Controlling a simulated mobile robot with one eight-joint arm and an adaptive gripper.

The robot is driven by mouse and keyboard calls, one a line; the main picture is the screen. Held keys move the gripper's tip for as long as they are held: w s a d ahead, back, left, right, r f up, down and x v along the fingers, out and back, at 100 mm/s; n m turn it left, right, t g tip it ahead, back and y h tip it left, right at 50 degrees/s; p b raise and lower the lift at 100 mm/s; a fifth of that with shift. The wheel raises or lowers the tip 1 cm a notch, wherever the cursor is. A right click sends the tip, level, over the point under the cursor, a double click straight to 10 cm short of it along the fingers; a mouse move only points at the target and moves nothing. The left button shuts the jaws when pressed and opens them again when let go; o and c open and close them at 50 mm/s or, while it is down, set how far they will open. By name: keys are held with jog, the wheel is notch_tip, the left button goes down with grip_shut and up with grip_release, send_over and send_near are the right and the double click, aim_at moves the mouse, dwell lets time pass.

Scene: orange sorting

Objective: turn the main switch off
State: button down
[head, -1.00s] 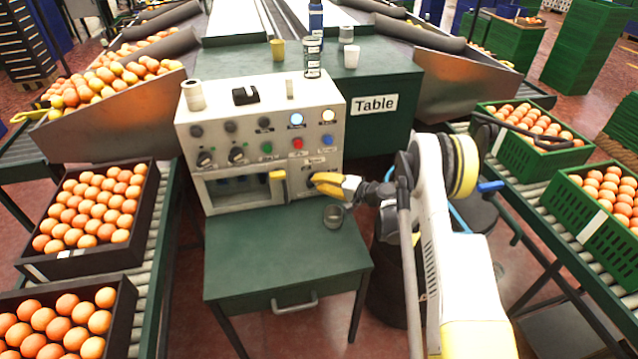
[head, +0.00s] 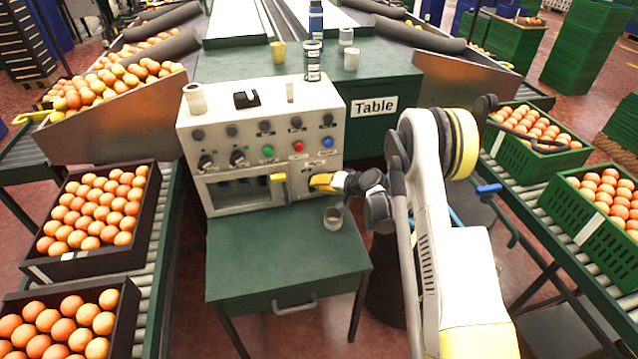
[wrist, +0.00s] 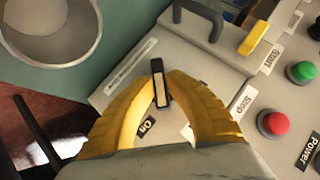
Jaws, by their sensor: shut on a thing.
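The main switch (wrist: 160,82) is a small dark lever with a pale face on the control panel. In the wrist view it sits between the yellow fingertips of my gripper (wrist: 161,90), which are shut on it. An "On" label shows just below it, between the fingers. In the head view my gripper (head: 318,181) is at the lower right of the control panel (head: 228,107) and hides the switch. The indicator lamps (head: 296,122) along the panel's upper row are all dark.
Green (head: 268,152), red (head: 298,147) and blue (head: 327,142) buttons sit above my gripper. A yellow handle (head: 278,178) is just left of it. A metal cup (head: 333,217) stands close below on the green table (head: 270,258), which is otherwise clear in front.

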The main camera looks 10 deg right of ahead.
jog(key=h, duration=0.1)
jog(key=n+h, duration=0.2)
jog(key=shift+a+r+g, duration=0.1)
jog(key=shift+a+g, duration=0.15)
jog(key=shift+g, duration=0.05)
jog(key=shift+n+h, duration=0.8)
jog(key=shift+h, duration=0.8)
jog(key=c, duration=1.4)
grip_release()
jog(key=v, duration=1.2)
jog(key=shift+a, duration=0.15)
jog(key=shift+r, duration=0.1)
